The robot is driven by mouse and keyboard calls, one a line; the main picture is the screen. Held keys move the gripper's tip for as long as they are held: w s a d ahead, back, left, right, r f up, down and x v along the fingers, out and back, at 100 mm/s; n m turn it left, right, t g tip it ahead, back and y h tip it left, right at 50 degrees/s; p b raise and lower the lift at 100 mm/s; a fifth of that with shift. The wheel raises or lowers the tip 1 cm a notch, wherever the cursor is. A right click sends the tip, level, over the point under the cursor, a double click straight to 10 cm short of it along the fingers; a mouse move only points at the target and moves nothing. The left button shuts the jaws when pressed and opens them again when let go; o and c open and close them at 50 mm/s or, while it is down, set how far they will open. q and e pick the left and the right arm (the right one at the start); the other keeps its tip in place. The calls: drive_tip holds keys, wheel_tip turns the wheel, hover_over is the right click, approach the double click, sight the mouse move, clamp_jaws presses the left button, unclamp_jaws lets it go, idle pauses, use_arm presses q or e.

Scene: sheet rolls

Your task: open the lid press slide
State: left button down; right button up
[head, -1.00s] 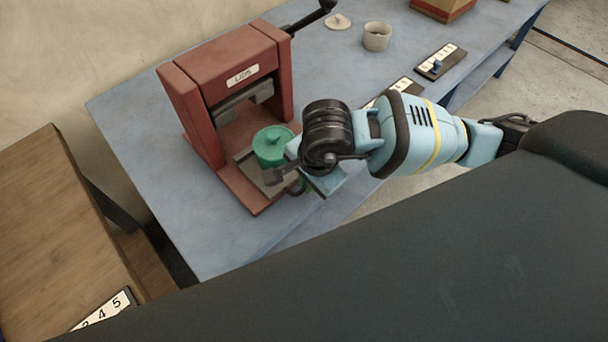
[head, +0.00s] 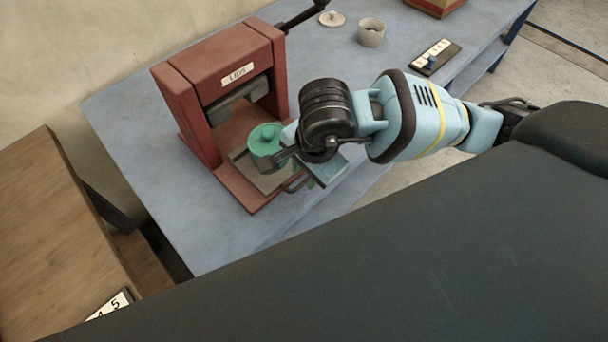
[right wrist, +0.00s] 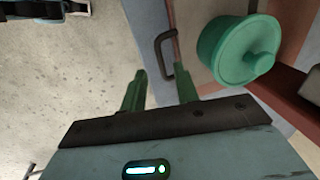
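The red lid press (head: 190,122) stands on the blue-grey table. Its grey slide (head: 268,181) lies low at the front, and a green lidded pot (head: 264,150) sits over it; the pot also shows in the right wrist view (right wrist: 240,50). A dark bar handle (right wrist: 163,50) sticks out from the press front. My right gripper (head: 304,181) is at this handle. In the right wrist view its two green fingers (right wrist: 160,74) are apart, with the handle's near end between their tips. Whether they touch it I cannot tell. My left gripper is not in view.
A round pale lid (head: 332,18), a grey cup (head: 371,33) and a label strip (head: 434,57) lie further along the table (head: 165,215). A wooden surface (head: 50,230) stands at the left.

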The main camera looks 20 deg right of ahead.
drive_tip(key=shift+s+d+r, duration=0.1)
drive_tip(key=shift+s+r, duration=0.1)
drive_tip(key=shift+r, duration=0.85)
drive_tip(key=shift+s+d+r, duration=0.1)
drive_tip(key=shift+s+r, duration=0.1)
drive_tip(key=shift+r, duration=0.85)
